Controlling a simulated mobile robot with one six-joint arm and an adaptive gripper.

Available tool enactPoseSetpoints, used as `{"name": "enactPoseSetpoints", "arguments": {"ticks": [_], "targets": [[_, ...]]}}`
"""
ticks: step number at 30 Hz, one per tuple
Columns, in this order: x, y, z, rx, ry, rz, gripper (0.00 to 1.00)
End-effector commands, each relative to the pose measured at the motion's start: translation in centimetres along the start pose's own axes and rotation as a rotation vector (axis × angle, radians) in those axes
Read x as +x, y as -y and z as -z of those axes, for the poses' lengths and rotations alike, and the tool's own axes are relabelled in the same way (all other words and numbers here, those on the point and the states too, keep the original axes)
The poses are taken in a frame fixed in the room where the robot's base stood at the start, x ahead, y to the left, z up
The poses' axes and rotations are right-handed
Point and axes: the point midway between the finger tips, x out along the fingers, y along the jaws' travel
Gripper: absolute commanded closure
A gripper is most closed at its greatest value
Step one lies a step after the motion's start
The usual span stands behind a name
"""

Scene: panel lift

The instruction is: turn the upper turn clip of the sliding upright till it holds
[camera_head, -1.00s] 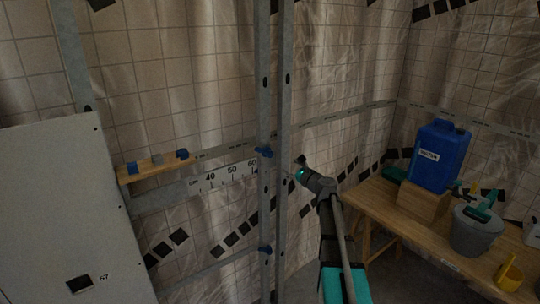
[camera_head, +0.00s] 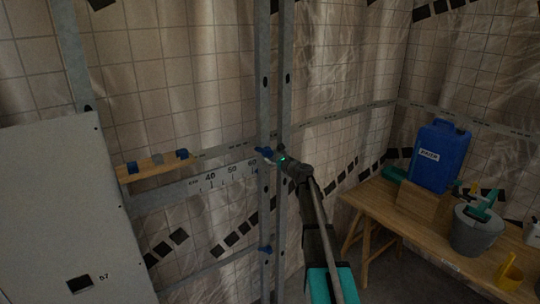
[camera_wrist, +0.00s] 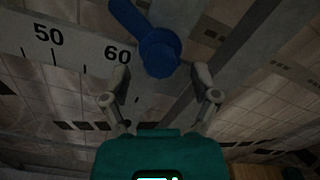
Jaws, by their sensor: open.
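The upper turn clip (camera_wrist: 158,48) is blue, with a round hub and a lever that points up and to the left in the wrist view. In the head view the upper turn clip (camera_head: 265,152) sits on the metal sliding upright (camera_head: 265,100), at the right end of the scale. My gripper (camera_wrist: 160,82) is open, its two fingers either side of and just short of the clip's hub in the wrist view. In the head view my gripper (camera_head: 277,158) is close beside the clip and partly covers it. Contact cannot be told. The lower blue clip (camera_head: 265,249) is further down the upright.
A scale rail (camera_head: 215,184) runs left from the upright. At right, a wooden bench (camera_head: 410,222) bears a blue canister (camera_head: 440,155) and a grey bucket (camera_head: 476,232).

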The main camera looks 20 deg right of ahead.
Motion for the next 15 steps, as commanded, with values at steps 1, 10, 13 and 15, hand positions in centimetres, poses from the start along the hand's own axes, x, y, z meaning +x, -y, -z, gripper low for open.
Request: {"name": "enactPoseSetpoints", "arguments": {"ticks": [1,10,13,15], "targets": [[0.8,0.1,0.1,0.000,0.000,0.000,0.22],[2.5,0.0,0.0,0.000,0.000,-0.001,0.22],[2.5,0.0,0.0,0.000,0.000,-0.001,0.22],[2.5,0.0,0.0,0.000,0.000,-0.001,0.22]]}}
